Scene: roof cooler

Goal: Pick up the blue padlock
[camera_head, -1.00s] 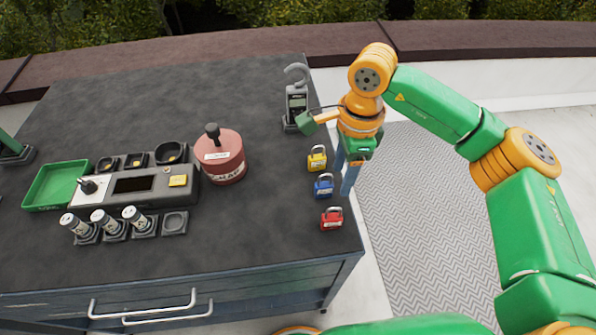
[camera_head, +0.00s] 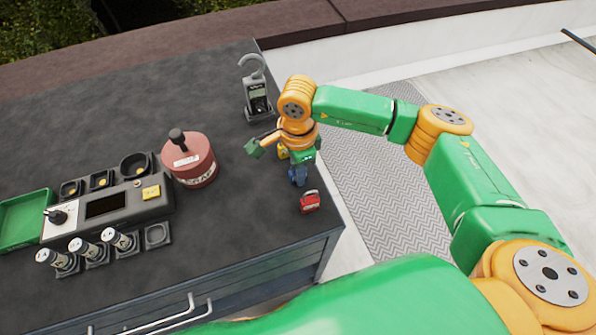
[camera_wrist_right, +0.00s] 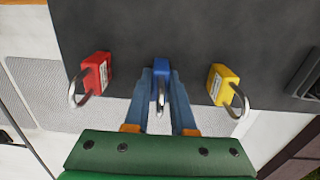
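The blue padlock (camera_wrist_right: 162,69) shows between the two fingers of my right gripper (camera_wrist_right: 162,80) in the right wrist view, its metal shackle toward the camera. The fingers stand close on both sides of it; whether they press on it I cannot tell. In the head view my right gripper (camera_head: 298,174) is over the table's right edge and hides most of the blue padlock. The red padlock (camera_head: 310,203) is in front of it. The yellow padlock (camera_head: 283,152) is behind it, partly hidden; it shows clearly in the right wrist view (camera_wrist_right: 222,85). My left gripper is not in view.
A grey hook-topped device (camera_head: 257,102) stands behind the padlocks. A red round container (camera_head: 190,163) with a black knob stands to the left. Further left are a grey control box (camera_head: 115,205), several small cylinders and a green tray (camera_head: 25,222). The dark tabletop (camera_head: 240,220) is clear before the padlocks.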

